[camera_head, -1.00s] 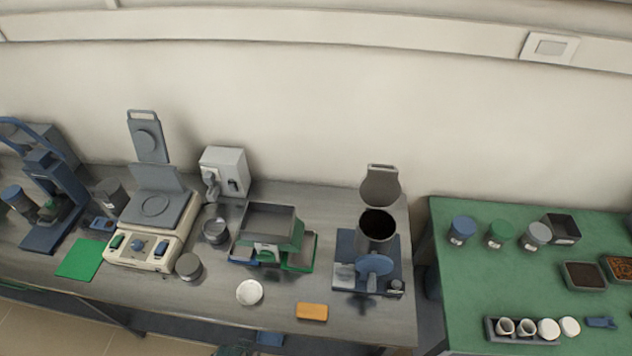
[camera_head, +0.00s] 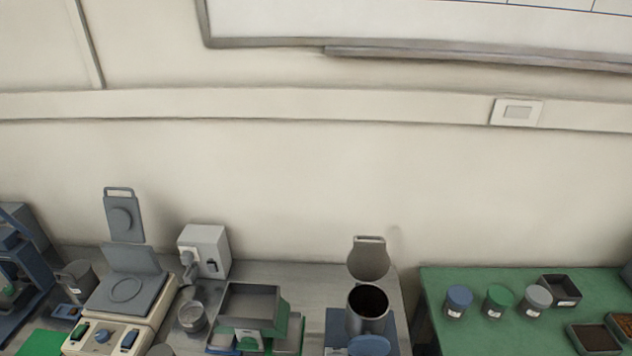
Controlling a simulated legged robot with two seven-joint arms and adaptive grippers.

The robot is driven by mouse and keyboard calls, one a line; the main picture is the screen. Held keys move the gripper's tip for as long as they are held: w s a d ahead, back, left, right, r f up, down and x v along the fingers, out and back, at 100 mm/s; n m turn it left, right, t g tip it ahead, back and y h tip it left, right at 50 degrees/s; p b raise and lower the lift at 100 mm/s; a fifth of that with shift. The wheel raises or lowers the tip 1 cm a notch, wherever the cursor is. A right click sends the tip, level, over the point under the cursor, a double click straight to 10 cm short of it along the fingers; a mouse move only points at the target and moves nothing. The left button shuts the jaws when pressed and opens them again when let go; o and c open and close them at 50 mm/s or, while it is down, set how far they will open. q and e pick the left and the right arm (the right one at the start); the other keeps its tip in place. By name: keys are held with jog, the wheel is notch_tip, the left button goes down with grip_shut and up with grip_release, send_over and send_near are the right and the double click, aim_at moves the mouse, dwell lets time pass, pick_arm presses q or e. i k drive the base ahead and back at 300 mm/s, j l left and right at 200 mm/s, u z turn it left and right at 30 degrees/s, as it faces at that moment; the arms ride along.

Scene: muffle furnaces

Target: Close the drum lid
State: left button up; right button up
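The drum (camera_head: 368,310) is a grey metal cylinder with a dark open mouth, on a blue base (camera_head: 338,328) near the right end of the grey bench. Its lid (camera_head: 368,260) is a grey rounded flap with a slotted handle at the top. The lid stands raised behind the drum mouth, so the drum is open. A blue round part (camera_head: 369,346) shows in front of the drum, cut by the bottom edge. Neither of my grippers is in view.
Left of the drum are a green-framed tray unit (camera_head: 250,305), a metal cup (camera_head: 193,317), a grey box device (camera_head: 204,250) and a cream machine with a raised plate (camera_head: 124,218). A green table (camera_head: 450,280) with lidded jars stands right, across a gap. The wall is close behind.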

aim_at(369, 259)
jog(key=k+l+u, duration=0.1)
jog(key=l+u, duration=0.2)
jog(key=k+l+u, duration=0.15)
jog(key=l+u, duration=0.15)
jog(key=l, duration=0.2)
jog(key=k+l+u, duration=0.3)
jog(key=i+l, duration=0.05)
jog(key=i, duration=0.05)
